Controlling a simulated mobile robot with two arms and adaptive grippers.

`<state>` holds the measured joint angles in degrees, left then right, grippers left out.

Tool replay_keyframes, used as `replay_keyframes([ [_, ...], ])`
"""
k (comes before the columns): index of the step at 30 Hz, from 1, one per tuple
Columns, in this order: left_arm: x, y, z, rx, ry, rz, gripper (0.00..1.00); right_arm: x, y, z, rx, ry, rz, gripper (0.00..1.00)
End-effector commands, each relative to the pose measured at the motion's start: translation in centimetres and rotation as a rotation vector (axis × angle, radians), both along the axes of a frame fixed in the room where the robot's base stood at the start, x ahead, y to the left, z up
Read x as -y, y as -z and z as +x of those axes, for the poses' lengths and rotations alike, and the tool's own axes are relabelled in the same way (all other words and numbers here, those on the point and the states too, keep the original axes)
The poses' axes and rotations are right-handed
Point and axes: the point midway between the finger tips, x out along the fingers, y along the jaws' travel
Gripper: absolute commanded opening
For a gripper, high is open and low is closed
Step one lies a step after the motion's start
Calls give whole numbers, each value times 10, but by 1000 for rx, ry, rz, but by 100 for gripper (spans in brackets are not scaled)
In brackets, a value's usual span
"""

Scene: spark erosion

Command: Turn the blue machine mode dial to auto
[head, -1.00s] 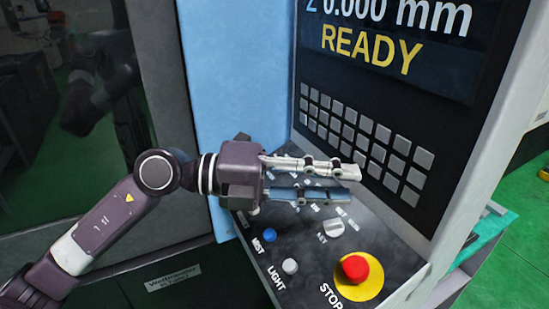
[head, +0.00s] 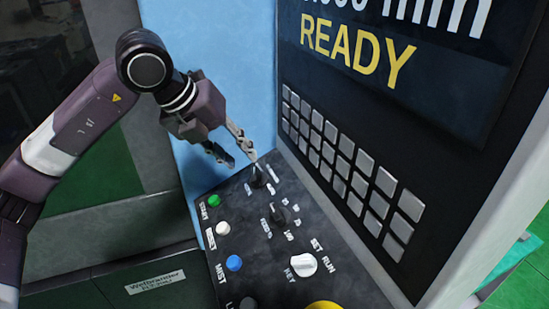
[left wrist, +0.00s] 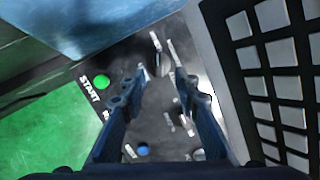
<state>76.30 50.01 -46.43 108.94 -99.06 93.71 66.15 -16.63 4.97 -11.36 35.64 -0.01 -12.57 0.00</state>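The blue machine's sloped control panel (head: 215,262) carries two black dials. The far dial (head: 258,176) is at the panel's back end, and the nearer dial (head: 278,214) has printed marks around it. The labels beside both are too small to read, so I cannot tell which says auto. My left gripper (head: 240,159) is open and empty, pointing down over the back of the panel, with one fingertip close to the far dial. I cannot tell whether it touches. In the left wrist view the far dial (left wrist: 157,56) shows just beyond and between the open fingers (left wrist: 165,82). My right gripper is out of view.
The green START button (head: 214,200), a white button (head: 223,228), the blue MIST button (head: 234,263) and a white key switch (head: 302,265) are on the panel. A grey keypad (head: 350,170) rises on the right. A blue wall (head: 225,70) stands behind the gripper.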

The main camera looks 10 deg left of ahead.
Motion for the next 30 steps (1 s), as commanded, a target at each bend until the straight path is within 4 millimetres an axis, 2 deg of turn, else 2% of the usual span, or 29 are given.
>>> replay_keyframes([
  [3, -4, 1, 1, -2, -10, 8, 29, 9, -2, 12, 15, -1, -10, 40],
  [6, -1, 8, 5, -5, -11, 9, 29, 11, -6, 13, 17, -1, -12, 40],
  [8, 2, 15, 8, -6, -9, 8, 29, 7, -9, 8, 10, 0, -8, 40],
  [14, 12, 43, 22, -6, -9, 7, 29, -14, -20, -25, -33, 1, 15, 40],
  [17, 16, 54, 28, -6, -8, 6, 29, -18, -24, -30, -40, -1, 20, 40],
  [20, 18, 62, 32, -4, -8, 7, 29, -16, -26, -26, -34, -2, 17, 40],
  [27, 19, 67, 34, -1, -8, 7, 29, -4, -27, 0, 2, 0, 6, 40],
  [30, 19, 67, 34, -1, -8, 7, 28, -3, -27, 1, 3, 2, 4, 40],
])
